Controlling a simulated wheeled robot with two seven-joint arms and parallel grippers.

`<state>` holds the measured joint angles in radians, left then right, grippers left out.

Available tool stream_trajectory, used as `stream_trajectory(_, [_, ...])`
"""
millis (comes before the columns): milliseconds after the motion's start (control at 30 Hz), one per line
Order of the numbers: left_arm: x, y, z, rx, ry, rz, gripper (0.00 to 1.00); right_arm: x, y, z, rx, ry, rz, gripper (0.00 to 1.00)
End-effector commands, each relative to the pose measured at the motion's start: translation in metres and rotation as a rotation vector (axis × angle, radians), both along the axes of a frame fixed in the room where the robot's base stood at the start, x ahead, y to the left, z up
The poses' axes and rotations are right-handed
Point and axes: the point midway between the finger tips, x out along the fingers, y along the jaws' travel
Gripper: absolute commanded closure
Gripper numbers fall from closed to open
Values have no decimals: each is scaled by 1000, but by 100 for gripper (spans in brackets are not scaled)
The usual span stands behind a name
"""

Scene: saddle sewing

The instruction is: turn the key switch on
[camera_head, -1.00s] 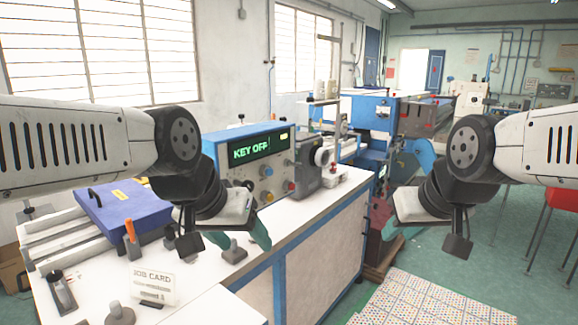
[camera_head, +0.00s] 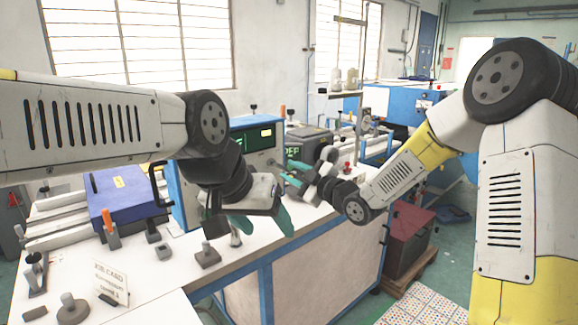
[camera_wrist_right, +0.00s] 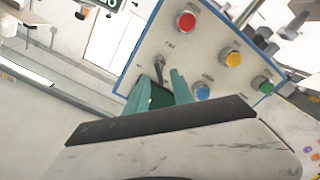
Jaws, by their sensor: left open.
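The blue control box (camera_head: 238,124) stands on the white bench, its dark green-lit display (camera_head: 252,142) too small to read. In the right wrist view its pale panel (camera_wrist_right: 210,58) shows a small dark key switch (camera_wrist_right: 159,64) with red, yellow, green and blue buttons around it. My right gripper (camera_wrist_right: 157,80) has its teal fingers apart at the panel, with the key switch near the gap between the tips. I cannot tell whether they touch it. The right gripper also shows in the head view (camera_head: 284,174). My left gripper (camera_head: 262,226) is open and empty above the bench front.
A blue-purple case (camera_head: 125,205), an orange-handled tool (camera_head: 111,232), several small grey fixtures and a job card (camera_head: 108,282) lie on the bench at left. A dark grey machine (camera_head: 308,143) stands right of the control box. My left forearm covers part of the box.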

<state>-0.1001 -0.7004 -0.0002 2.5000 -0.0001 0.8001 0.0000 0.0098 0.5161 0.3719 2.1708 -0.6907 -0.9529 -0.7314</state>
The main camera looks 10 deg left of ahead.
Motion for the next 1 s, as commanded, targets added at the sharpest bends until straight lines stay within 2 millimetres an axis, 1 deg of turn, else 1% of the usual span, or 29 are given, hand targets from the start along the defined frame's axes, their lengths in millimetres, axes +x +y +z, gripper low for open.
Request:
stream_trajectory(200, [0, 0, 0, 0, 0, 0, 37, 21, 28, 0, 1, 3, 1, 71])
stream_trajectory(400, [0, 0, 0, 0, 0, 0, 37, 38, 48, 0, 0, 2, -1, 71])
stream_trajectory(567, [0, 0, 0, 0, 0, 0, 37, 43, 55, 0, 0, 3, -2, 71])
stream_trajectory(800, [0, 0, 0, 0, 0, 0, 37, 44, 55, 0, 0, 4, -3, 71])
stream_trajectory(933, [0, 0, 0, 0, 0, 0, 37, 44, 55, 0, 0, 4, -3, 96])
stream_trajectory(967, [0, 0, 0, 0, 0, 0, 37, 43, 55, 0, 0, 4, -3, 100])
stream_trajectory(1000, [0, 0, 0, 0, 0, 0, 37, 43, 55, 0, 0, 4, -3, 100])
